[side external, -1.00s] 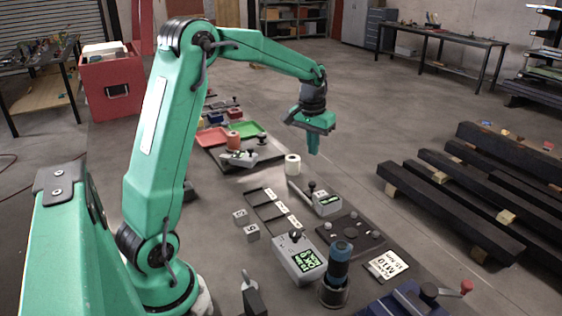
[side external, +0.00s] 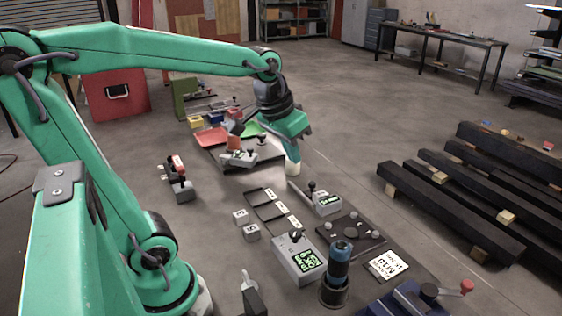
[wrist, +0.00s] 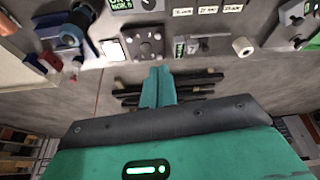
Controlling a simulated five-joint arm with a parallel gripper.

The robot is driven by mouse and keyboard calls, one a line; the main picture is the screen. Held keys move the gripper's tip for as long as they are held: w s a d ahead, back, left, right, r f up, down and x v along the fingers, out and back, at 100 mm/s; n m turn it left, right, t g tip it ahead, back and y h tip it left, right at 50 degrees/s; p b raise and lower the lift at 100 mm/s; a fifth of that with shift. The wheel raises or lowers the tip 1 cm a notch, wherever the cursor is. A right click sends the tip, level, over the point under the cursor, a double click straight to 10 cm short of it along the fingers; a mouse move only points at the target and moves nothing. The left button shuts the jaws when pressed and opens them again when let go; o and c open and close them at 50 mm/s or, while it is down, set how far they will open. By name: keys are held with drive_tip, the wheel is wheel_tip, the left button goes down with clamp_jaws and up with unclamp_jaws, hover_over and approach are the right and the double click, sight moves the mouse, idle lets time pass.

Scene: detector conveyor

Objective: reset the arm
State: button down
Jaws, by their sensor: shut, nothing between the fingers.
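My arm is green, and my gripper (side external: 294,150) hangs over the far part of the workbench in the side external view. Its fingers are together and empty, in front of or just above the white roll (side external: 293,168); I cannot tell whether they touch it there. In the wrist view my gripper (wrist: 158,75) shows its closed green fingers, with the white roll (wrist: 243,47) well apart to their right. No object is held.
A grey detector box (side external: 299,262), a blue-topped cylinder (side external: 338,270) and a crank device (side external: 415,298) stand nearer. Dark beams (side external: 450,190) lie on the floor at right.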

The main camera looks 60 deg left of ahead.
drive_tip(key=s+d+f+m+t, duration=0.1)
drive_tip(key=s+d, duration=0.3)
drive_tip(key=s, duration=0.5)
drive_tip(key=shift+f+m+t+h, duration=0.3)
drive_tip(key=shift+f+m, duration=0.1)
drive_tip(key=shift+f, duration=0.05)
